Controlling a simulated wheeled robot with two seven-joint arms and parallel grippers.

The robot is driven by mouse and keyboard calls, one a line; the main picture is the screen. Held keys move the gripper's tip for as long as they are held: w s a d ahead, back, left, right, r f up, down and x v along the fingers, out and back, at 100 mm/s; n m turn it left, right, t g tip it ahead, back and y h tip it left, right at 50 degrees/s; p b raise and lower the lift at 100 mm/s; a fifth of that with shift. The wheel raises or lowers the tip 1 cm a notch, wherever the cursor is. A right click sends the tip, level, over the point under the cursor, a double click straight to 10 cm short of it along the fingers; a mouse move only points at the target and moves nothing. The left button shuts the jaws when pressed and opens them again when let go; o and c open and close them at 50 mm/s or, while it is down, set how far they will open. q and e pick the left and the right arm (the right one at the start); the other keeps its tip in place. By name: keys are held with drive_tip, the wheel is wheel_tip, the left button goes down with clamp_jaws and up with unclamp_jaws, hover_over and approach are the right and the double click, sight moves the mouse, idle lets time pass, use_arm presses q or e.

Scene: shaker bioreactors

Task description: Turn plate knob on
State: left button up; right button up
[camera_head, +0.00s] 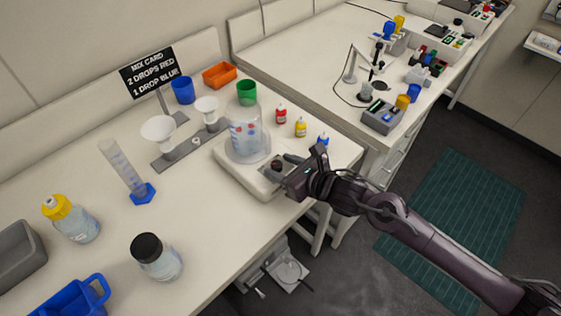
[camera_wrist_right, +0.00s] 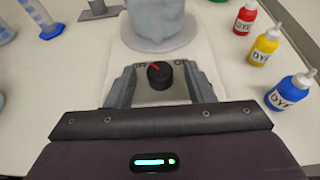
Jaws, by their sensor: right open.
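The plate knob (camera_wrist_right: 159,75) is a black round dial with a red pointer mark, on the grey front panel of the white stirring plate (camera_head: 228,163). The pointer is tilted toward the upper left; the panel lettering is too small to read for sure. A glass flask (camera_head: 247,142) with a graduated print stands on the plate. My right gripper (camera_head: 281,170) is at the plate's front. In the wrist view its open fingers (camera_wrist_right: 158,88) stand on either side of the knob, with gaps between each finger and the knob. My left gripper is not in view.
Red (camera_wrist_right: 245,17), yellow (camera_wrist_right: 264,46) and blue (camera_wrist_right: 290,92) dye bottles stand right of the plate. Funnels on a stand (camera_head: 172,150), a graduated cylinder (camera_head: 124,168) and a black-capped bottle (camera_head: 157,258) stand to the left. The front bench edge is close to my right arm.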

drive_tip(key=shift+w+a+f, duration=0.15)
drive_tip(key=shift+w+a, duration=0.1)
drive_tip(key=shift+a, duration=0.05)
